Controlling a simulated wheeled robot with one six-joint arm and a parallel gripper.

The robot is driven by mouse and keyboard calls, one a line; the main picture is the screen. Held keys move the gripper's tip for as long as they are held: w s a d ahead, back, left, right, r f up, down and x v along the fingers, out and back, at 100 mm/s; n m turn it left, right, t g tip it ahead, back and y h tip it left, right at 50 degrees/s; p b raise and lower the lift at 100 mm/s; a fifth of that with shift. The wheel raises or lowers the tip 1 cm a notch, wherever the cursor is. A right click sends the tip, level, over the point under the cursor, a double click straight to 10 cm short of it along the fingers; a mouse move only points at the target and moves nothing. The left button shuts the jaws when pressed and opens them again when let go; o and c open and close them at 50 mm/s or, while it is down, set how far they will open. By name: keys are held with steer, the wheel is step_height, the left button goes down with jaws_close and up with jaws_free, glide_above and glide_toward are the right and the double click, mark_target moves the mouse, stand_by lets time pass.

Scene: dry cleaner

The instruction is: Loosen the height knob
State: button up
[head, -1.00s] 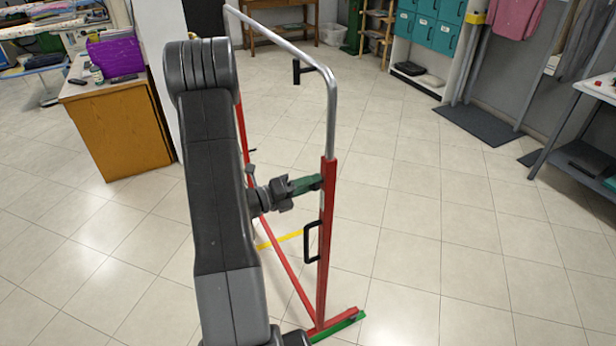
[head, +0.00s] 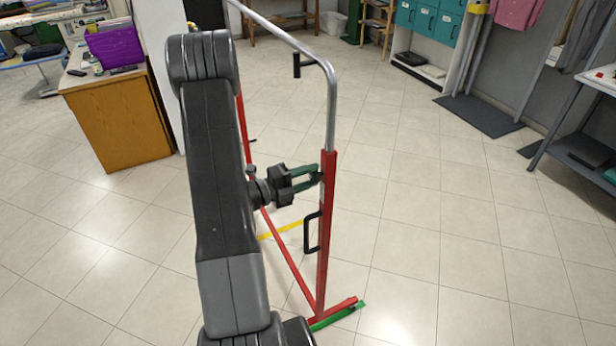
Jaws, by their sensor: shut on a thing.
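The garment rack (head: 326,240) has red posts and a silver top rail (head: 285,40). My gripper (head: 317,177) has green fingers and reaches in from the left to the upper part of the near red post, just below the silver tube. The two fingers show one above the other with a gap between them. Their tips are closed on the height knob at the post. The knob is small, dark and mostly hidden by the fingertips, so I cannot tell how loose it is. My arm covers part of the rack's left side.
A black handle (head: 311,232) sits on the near post below my gripper. A wooden counter (head: 118,118) stands at the left and a metal table (head: 585,110) at the right. The tiled floor between is clear.

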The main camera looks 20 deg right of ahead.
steer(key=o, duration=1)
steer(key=shift+c, duration=0.2)
steer(key=s+a+b, duration=0.1)
steer(key=a+b, duration=0.2)
steer(key=a, duration=1)
steer(key=shift+a, duration=0.4)
steer(key=shift+w+d+p, duration=0.2)
steer(key=shift+d+p, duration=0.3)
steer(key=shift+d, duration=1.8)
steer(key=shift+w+d+p, duration=0.15)
steer(key=shift+d+p, duration=0.35)
steer(key=shift+d, duration=1.8)
steer(key=shift+w+d+p, duration=0.2)
steer(key=shift+d+p, duration=0.3)
steer(key=shift+d, duration=1.8)
